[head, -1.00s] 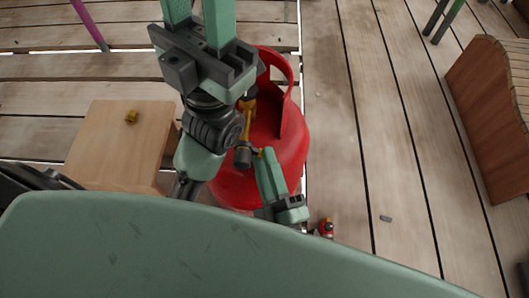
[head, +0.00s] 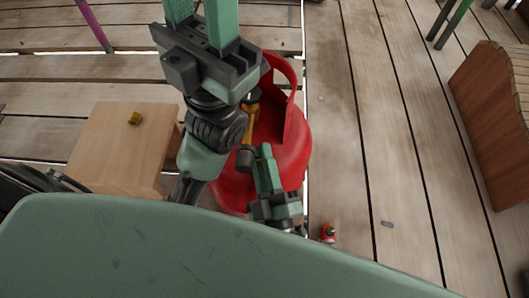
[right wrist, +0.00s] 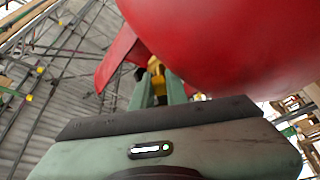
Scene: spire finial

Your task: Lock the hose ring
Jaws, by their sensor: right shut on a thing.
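A red gas cylinder (head: 290,155) stands in the middle of the head view, with a yellow brass valve (head: 252,122) inside its collar. A dark cylindrical end piece (head: 245,158) sits at the near end of the valve. My right gripper (head: 264,153) is beside this end, its fingers close together on a small part there, seemingly the hose ring, mostly hidden by the fingers. In the right wrist view, yellow metal (right wrist: 155,67) shows at the fingertips, below the red cylinder (right wrist: 225,40). My left gripper (head: 200,12) is above the cylinder's left side, fingers apart, tips out of frame.
A wooden block (head: 122,150) at left carries a small brass nut (head: 134,118). A small red item (head: 327,233) and a grey piece (head: 387,224) lie on the plank deck. A slatted wooden bench (head: 495,110) stands at right.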

